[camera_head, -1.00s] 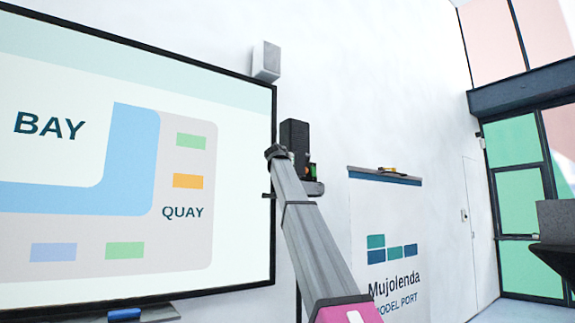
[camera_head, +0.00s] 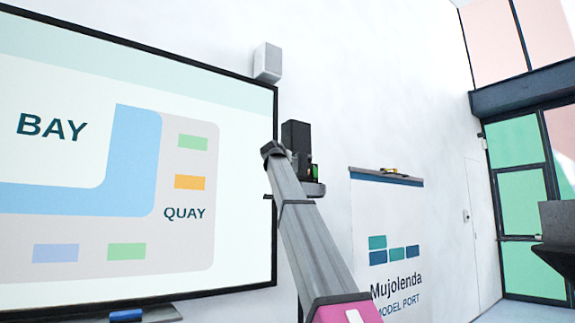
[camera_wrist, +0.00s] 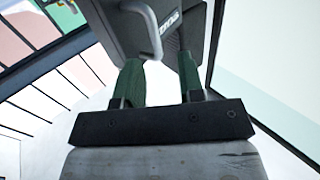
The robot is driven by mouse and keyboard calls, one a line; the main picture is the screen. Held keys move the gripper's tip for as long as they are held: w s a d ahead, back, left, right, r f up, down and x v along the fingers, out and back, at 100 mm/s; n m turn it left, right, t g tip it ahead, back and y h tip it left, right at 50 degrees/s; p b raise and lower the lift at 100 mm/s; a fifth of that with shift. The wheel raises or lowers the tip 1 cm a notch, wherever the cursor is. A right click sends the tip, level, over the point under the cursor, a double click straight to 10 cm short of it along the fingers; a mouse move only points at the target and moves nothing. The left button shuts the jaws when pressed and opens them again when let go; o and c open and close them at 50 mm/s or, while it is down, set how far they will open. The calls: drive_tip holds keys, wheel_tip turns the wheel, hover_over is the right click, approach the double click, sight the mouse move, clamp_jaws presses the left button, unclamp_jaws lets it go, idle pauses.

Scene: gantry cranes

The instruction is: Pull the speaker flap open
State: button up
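In the wrist view a dark grey box (camera_wrist: 198,30), with pale lettering too blurred to read, fills the top beyond my fingers. It looks like the speaker. A pale curved handle (camera_wrist: 156,28) stands out from its face. My gripper (camera_wrist: 160,68) has two green fingers set apart with a gap between them. The handle's lower end hangs near that gap, closer to the left finger; contact cannot be told. In the head view a dark box (camera_head: 296,134) shows at the end of my arm, and my gripper (camera_head: 314,172) is small and partly hidden there.
A large wall screen (camera_head: 85,240) is close on the left of my arm. A small white box (camera_head: 267,62) is on the wall above. A white poster board (camera_head: 370,225) hangs to the right. Green-tinted windows (camera_head: 515,143) stand further right.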

drive_tip(key=v, duration=0.5)
idle(0.3)
drive_tip(key=w+d+f+n+g+y, duration=0.1)
drive_tip(key=d+f+g, duration=0.2)
drive_tip(key=f, duration=2)
drive_tip(key=w+d+f+n+g+y, duration=0.1)
drive_tip(key=w+d+f+g, duration=0.15)
drive_tip(key=f, duration=2.05)
drive_tip(key=s+d+f+g, duration=0.2)
drive_tip(key=s+f, duration=0.1)
drive_tip(key=f, duration=0.6)
drive_tip(key=s+d+f+n+g+y, duration=0.1)
drive_tip(key=s+f, duration=0.2)
drive_tip(key=f, duration=0.5)
drive_tip(key=s+d+f+g, duration=0.2)
drive_tip(key=s+f, duration=0.1)
drive_tip(key=f, duration=0.6)
drive_tip(key=s+d+f+g+y, duration=0.1)
drive_tip(key=s+d+f+g, duration=0.1)
drive_tip(key=s+f, duration=1.2)
drive_tip(key=s+d+f+n+g+y, duration=0.1)
drive_tip(key=s+f+g, duration=0.3)
drive_tip(key=s+f, duration=1.1)
drive_tip(key=shift+s+d+y, duration=0.35)
drive_tip(key=shift+d+y, duration=0.05)
drive_tip(key=shift+y, duration=0.2)
